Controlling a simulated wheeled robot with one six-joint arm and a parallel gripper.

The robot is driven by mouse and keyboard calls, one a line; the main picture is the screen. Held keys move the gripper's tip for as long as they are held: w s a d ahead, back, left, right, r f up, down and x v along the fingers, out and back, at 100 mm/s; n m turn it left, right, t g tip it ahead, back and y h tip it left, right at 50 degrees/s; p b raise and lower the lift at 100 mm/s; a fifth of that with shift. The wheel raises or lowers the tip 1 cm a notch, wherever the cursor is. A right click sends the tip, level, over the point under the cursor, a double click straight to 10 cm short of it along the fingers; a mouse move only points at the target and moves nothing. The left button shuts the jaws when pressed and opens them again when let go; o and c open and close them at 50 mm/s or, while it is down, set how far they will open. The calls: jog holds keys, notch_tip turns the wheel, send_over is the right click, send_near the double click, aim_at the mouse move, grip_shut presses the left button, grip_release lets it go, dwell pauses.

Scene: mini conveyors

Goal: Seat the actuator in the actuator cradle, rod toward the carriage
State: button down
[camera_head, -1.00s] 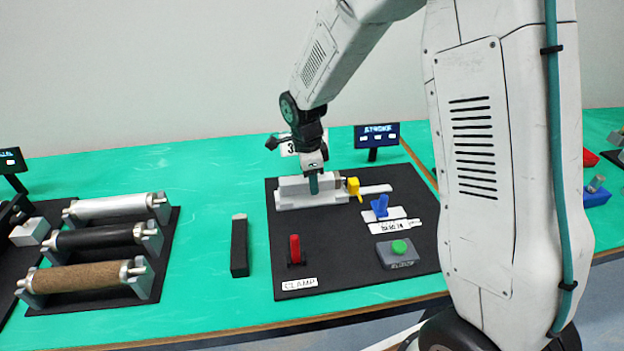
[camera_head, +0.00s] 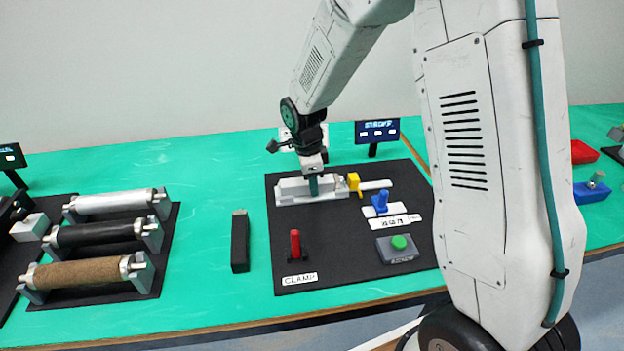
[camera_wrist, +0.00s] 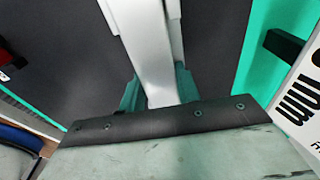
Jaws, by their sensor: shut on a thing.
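The actuator (camera_head: 291,184) is a pale grey bar lying level, low at the light grey cradle (camera_head: 296,201) on the black board. Its right end points toward the yellow carriage (camera_head: 354,182). My gripper (camera_head: 314,190) points down and is shut on the actuator's middle part. In the wrist view the pale actuator (camera_wrist: 150,50) runs between my teal fingers (camera_wrist: 158,92). The fingers hide part of the actuator and cradle. Whether the actuator rests fully on the cradle floor cannot be told.
On the board stand a red clamp lever (camera_head: 295,244), a blue lever (camera_head: 381,202) and a green button (camera_head: 399,242). A dark block (camera_head: 240,241) stands left of the board, with several rollers (camera_head: 100,236) further left. A small screen (camera_head: 377,132) stands behind.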

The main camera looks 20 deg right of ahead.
jog(key=shift+f, duration=0.2)
jog(key=c, duration=0.9)
grip_release()
jog(key=shift+r, duration=0.15)
jog(key=r, duration=0.7)
jog(key=shift+w+a+r, duration=0.1)
jog(key=shift+a+r, duration=0.2)
jog(key=shift+a, duration=0.1)
